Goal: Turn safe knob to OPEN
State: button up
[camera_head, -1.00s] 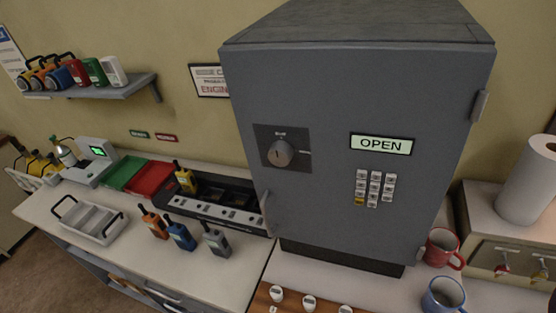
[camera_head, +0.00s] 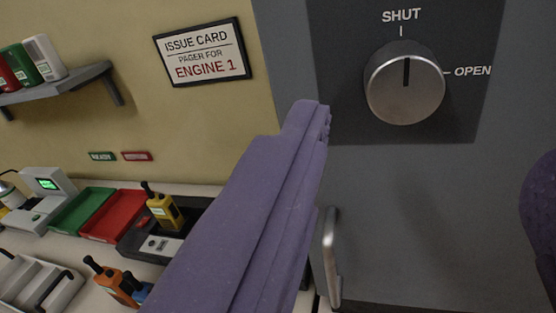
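The safe knob (camera_head: 404,84) is a round silver dial on a dark plate (camera_head: 465,25) on the front of the grey safe (camera_head: 430,230). Its black pointer mark is at the top, pointing at SHUT. The OPEN label is to the right of the knob. My gripper (camera_head: 428,155) is open, with its two purple fingers spread wide. The left finger reaches up to the lower left of the knob, and the right finger shows only at the right edge. Nothing is between them, and neither finger appears to touch the knob.
The safe handle (camera_head: 331,255) stands out beside the left finger. An issue card sign (camera_head: 203,53) reading "PAGER FOR ENGINE 1" hangs on the wall. Green (camera_head: 82,212) and red (camera_head: 113,214) trays and a yellow radio (camera_head: 163,208) are at lower left.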

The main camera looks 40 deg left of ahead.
aim_at(405, 92)
jog(key=x, duration=0.7)
jog(key=shift+w+a+f, duration=0.2)
jog(key=shift+f, duration=0.1)
jog(key=c, duration=1.1)
jog(key=shift+o, duration=0.2)
